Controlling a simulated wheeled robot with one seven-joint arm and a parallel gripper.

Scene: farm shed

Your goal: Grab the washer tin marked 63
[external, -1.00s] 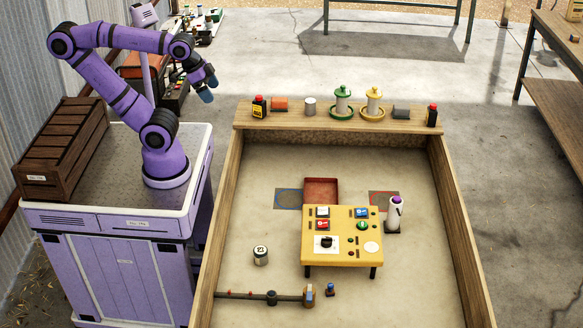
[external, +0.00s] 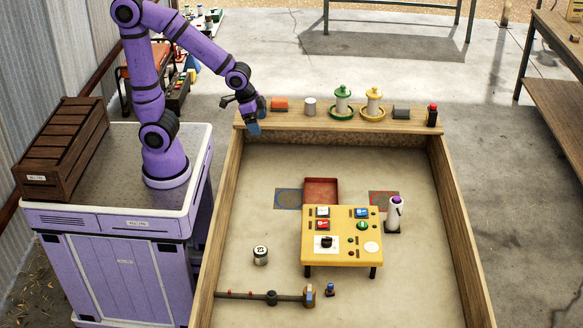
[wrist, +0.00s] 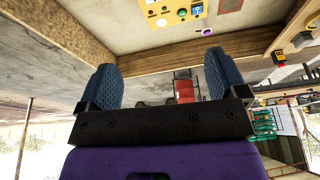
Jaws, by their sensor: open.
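A small pale tin with a dark lid and a dark mark on its top (external: 260,255) stands on the pen floor left of the yellow panel table. The mark is too small to read for certain. My gripper (external: 251,115) is above the far left corner of the pen, by the shelf's left end, well apart from the tin. In the wrist view my gripper (wrist: 163,88) shows its two blue fingers spread wide with nothing held between them. The tin is not recognisable in the wrist view.
The yellow panel table (external: 342,250) stands mid-pen, with a red tray (external: 321,191) behind it and a white bottle (external: 395,212) to its right. A low rail (external: 245,295) lies in front of the tin. Wooden walls (external: 460,225) enclose the pen; feeders (external: 342,102) stand on the shelf.

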